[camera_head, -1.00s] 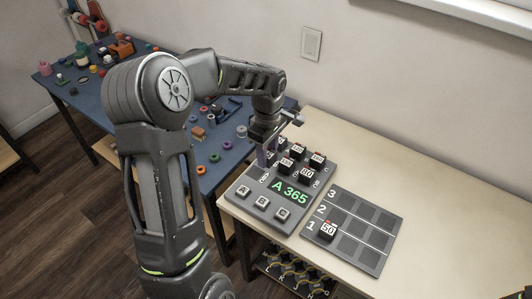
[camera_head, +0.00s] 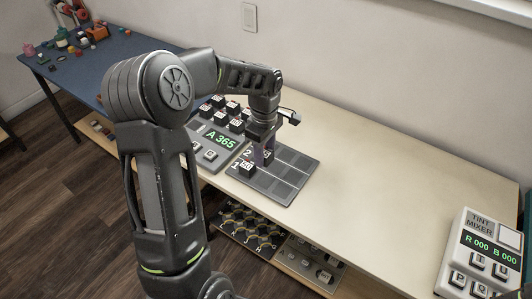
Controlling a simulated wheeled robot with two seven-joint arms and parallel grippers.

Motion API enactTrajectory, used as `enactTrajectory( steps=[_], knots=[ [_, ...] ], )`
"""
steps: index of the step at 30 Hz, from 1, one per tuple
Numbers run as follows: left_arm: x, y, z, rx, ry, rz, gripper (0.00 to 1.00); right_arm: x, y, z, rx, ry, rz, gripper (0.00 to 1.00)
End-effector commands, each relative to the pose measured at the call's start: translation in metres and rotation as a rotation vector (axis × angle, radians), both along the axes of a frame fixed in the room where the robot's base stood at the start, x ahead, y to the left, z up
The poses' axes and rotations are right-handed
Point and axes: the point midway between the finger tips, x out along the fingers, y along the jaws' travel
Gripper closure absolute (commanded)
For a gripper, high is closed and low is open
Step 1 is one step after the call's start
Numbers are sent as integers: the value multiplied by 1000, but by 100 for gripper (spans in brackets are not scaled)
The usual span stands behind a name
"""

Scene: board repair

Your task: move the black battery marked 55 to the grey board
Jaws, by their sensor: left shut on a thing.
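The grey board (camera_head: 299,184) lies on the pale table, with rows of dark square slots and white row numbers. A black battery (camera_head: 247,169) sits in its row 1, at the left end. My left gripper (camera_head: 263,155) points down over the left part of row 2. It is shut on a small black battery (camera_head: 267,156), mostly hidden by the fingers. Its marking cannot be read, and I cannot tell whether it touches the board. My right gripper is not in view.
The A 365 panel (camera_head: 218,137) stands left of the board, with several black batteries on it. A tint mixer (camera_head: 482,226) stands at the far right. The table (camera_head: 375,180) between is clear. A lower shelf holds more panels. A blue table (camera_head: 72,70) is at the back left.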

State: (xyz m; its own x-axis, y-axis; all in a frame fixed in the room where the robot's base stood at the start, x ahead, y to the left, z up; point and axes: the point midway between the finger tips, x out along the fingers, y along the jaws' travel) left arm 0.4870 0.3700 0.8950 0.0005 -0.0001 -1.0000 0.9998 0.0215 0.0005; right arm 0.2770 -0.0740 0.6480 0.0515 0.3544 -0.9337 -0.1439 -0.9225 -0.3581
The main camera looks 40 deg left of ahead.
Motion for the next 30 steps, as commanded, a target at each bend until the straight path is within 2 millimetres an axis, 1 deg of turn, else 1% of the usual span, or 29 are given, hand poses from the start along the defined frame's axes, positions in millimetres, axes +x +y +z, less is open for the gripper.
enactTrajectory(
  steps=[8,14,30],
  knots=[
    [0,0,-2,0,0,0,100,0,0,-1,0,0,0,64],
    [0,0,-13,0,0,0,100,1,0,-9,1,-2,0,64],
    [0,0,-76,0,1,1,100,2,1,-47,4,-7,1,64]
  ],
)
